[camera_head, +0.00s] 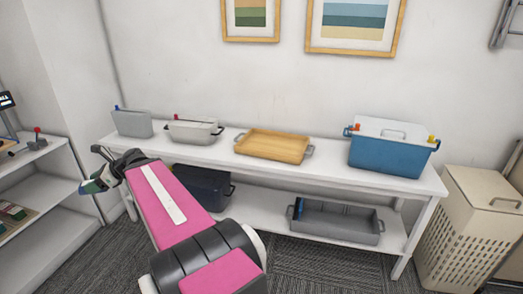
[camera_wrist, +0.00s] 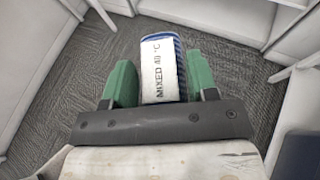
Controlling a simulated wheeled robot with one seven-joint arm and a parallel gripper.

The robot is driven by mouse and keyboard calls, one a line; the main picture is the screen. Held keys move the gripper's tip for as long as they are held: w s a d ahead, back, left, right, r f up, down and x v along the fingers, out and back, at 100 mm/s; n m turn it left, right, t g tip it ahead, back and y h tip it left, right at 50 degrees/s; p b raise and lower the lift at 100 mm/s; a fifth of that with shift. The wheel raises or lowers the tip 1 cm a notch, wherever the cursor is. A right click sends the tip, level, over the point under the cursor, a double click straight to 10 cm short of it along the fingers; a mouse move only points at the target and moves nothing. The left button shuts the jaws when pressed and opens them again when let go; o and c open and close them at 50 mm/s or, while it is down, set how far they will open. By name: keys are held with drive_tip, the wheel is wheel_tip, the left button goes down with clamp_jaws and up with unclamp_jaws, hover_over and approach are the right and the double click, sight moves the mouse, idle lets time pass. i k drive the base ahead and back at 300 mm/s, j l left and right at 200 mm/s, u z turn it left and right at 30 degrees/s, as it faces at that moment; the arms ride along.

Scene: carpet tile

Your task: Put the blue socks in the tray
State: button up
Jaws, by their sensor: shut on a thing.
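My gripper (camera_wrist: 160,80) has green fingers shut on a blue bundle (camera_wrist: 178,54) with a white band reading "MIXED 40 °C"; it appears to be the blue socks. In the head view my gripper (camera_head: 93,184) is at the left, in front of the shelf corner and left of the long white table; the bundle cannot be made out there. A wooden tray (camera_head: 272,145) with grey handles sits on the middle of the table top, well to the right of my gripper. It looks empty.
Two grey bins (camera_head: 132,123) (camera_head: 190,131) and a lidded blue box (camera_head: 385,158) share the table top. A grey open bin (camera_head: 340,226) and a dark bin (camera_head: 213,190) stand on the lower shelf. A beige hamper (camera_head: 470,225) is at the right. Shelves (camera_head: 45,200) line the left.

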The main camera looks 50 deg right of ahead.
sight(273, 146)
drive_tip(key=j+z, duration=0.1)
drive_tip(key=z, duration=2.6)
